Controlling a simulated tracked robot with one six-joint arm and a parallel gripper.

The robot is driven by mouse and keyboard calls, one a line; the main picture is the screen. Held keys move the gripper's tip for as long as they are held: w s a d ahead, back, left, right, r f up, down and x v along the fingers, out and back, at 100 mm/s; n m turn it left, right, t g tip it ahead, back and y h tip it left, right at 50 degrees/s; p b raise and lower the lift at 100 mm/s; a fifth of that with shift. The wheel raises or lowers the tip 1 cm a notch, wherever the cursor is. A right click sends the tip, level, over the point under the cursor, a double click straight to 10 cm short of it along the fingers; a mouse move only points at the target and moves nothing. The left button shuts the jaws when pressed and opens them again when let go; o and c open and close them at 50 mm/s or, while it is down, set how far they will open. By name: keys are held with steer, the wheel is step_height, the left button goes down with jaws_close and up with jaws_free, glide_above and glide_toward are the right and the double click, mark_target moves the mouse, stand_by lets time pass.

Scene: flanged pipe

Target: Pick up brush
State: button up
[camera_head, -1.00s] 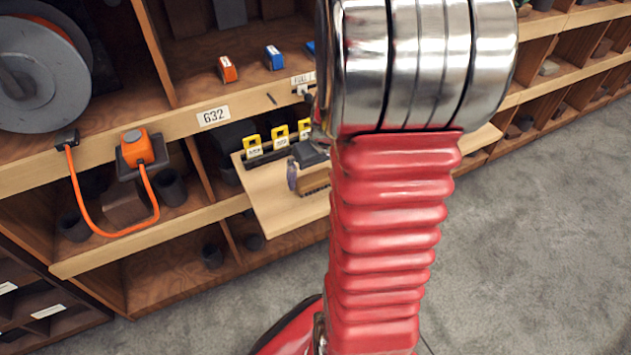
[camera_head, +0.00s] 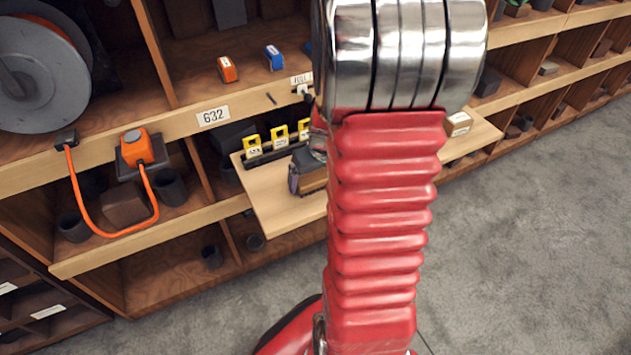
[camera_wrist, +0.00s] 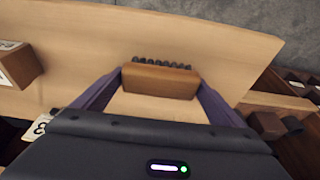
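The brush (camera_wrist: 160,80) is a wooden block with a row of dark bristles along its far edge in the wrist view. It is at the pale wooden board, and I cannot tell whether it touches it. The purple fingers of my gripper (camera_wrist: 160,76) are spread wide, one at each end of the brush, with no clear gap. I cannot tell whether they clamp it. In the head view my gripper (camera_head: 295,178) and the brush (camera_head: 313,181) are small and partly hidden behind my red arm.
The pale board (camera_head: 275,210) juts from the shelf. A black rack with yellow tags (camera_head: 279,137) stands behind the brush. A small box (camera_head: 458,124) lies at the board's right. An orange plug with cable (camera_head: 137,147) and a reel (camera_head: 40,75) are at left.

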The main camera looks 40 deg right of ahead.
mark_target(314, 176)
steer(key=c, duration=0.9)
steer(key=shift+r, duration=0.15)
step_height(314, 176, up, 10)
steer(key=shift+f, duration=0.1)
steer(key=shift+w, duration=0.1)
stand_by(0.9)
